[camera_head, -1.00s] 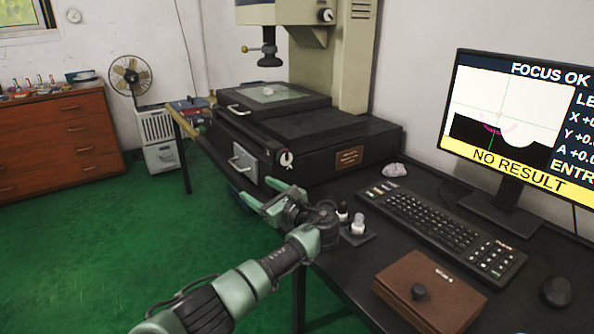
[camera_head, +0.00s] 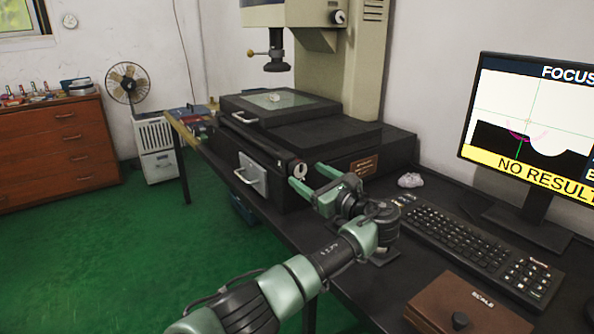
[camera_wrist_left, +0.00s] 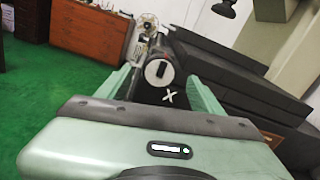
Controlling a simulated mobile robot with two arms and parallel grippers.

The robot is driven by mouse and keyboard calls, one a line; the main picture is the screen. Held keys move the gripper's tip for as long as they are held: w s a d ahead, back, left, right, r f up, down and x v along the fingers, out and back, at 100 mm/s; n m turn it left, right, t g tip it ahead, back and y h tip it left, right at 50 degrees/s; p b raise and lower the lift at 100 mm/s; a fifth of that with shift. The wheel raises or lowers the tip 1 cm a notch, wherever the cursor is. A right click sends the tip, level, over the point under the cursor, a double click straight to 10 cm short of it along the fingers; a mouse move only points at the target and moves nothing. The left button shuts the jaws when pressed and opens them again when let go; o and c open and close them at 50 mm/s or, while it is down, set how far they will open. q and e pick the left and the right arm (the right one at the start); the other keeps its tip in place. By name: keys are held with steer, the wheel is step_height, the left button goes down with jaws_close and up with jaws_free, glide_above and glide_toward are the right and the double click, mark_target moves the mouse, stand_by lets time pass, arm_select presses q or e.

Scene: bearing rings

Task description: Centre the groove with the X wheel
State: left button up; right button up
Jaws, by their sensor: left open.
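The X wheel (camera_head: 299,171) is a small black knob with a white face at the front right of the measuring machine's stage. In the left wrist view the wheel (camera_wrist_left: 159,72) shows between my fingers, with a white X below it. My left gripper (camera_head: 311,178) is open; its green fingers point at the wheel and stand either side of it in the wrist view. I cannot tell whether they touch it. The monitor (camera_head: 490,157) shows a pale groove notch (camera_head: 549,146) right of the green vertical line, a pink arc at that line, and "NO RESULT". My right gripper is out of view.
A small pale part (camera_head: 273,98) lies on the glass stage (camera_head: 290,101). A handled metal plate (camera_head: 252,172) is left of the wheel.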

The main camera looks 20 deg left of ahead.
mark_target(302, 172)
arm_select(q)
steer(key=shift+b+x, duration=0.35)
steer(key=shift+x, duration=2.2)
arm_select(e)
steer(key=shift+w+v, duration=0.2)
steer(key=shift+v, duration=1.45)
arm_select(q)
steer(key=c, duration=1.4)
steer(key=shift+n, duration=0.4)
